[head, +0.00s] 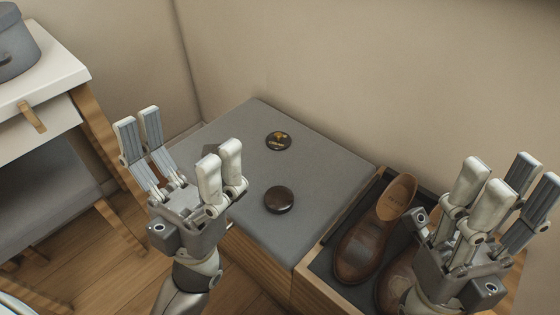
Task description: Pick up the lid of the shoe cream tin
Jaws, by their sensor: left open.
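The shoe cream lid (278,140), a flat black disc with a yellow emblem, lies face up near the back of the grey bench top. A dark brown round tin (279,199) sits nearer on the same top, apart from the lid. My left gripper (178,141) is open and empty, fingers pointing up, left of both the lid and the tin. My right gripper (510,184) is open and empty at the right, in front of the shoe compartment, and hides part of it.
The grey bench top (325,170) is mostly clear. An open wooden compartment (316,264) beside it holds brown leather shoes (369,243), partly hidden by my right gripper. A white-topped cabinet (45,65) with a grey pot (14,45) stands left. A wall closes off the back.

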